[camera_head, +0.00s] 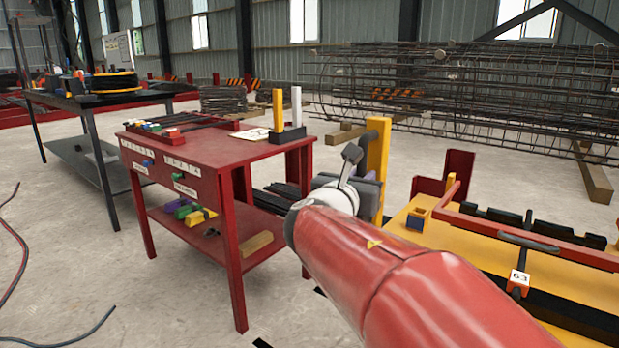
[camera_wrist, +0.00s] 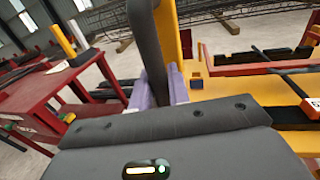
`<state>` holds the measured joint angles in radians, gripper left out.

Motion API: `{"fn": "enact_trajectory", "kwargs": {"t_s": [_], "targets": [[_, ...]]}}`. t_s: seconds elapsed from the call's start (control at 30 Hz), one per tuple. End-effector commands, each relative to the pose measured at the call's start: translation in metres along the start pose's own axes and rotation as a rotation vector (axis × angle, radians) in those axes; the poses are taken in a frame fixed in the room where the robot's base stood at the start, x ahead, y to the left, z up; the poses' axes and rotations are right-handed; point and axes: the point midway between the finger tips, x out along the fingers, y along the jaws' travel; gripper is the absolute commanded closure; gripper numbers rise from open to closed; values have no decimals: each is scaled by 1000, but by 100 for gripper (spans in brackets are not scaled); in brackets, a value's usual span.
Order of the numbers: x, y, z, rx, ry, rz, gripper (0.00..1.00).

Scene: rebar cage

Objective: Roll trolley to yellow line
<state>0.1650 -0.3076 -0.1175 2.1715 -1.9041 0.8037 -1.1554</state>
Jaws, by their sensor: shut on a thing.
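My gripper (camera_wrist: 164,90) is shut on a dark grey bar (camera_wrist: 146,45), which runs up between its purple-grey fingers in the wrist view. In the head view my red arm hides most of the gripper, and the grey bar (camera_head: 350,158) shows just past the wrist, beside a yellow post (camera_head: 378,150). I cannot tell what the bar is fixed to. No wheels show, so I cannot tell which piece is the trolley. No yellow floor line is clearly visible.
A red table (camera_head: 205,155) with a lower shelf stands left of my arm. A yellow-topped bench (camera_head: 450,250) with a red rail is at right. A black table (camera_head: 105,98) is at far left. A rebar cage (camera_head: 470,90) lies behind. Cables (camera_head: 15,250) lie on the left floor.

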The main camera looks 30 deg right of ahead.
Motion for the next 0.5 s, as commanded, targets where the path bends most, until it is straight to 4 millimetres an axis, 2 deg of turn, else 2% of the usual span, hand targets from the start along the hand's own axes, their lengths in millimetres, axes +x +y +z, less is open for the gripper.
{"fn": "enact_trajectory", "kwargs": {"t_s": [0.27, 0.3, 0.43, 0.5], "targets": [[0, 0, 0, -1, 1, 0, 100], [0, 0, 0, -1, 1, 0, 81], [0, 0, 0, -1, 0, -1, 64], [0, 0, 0, -1, 0, -1, 62]]}}
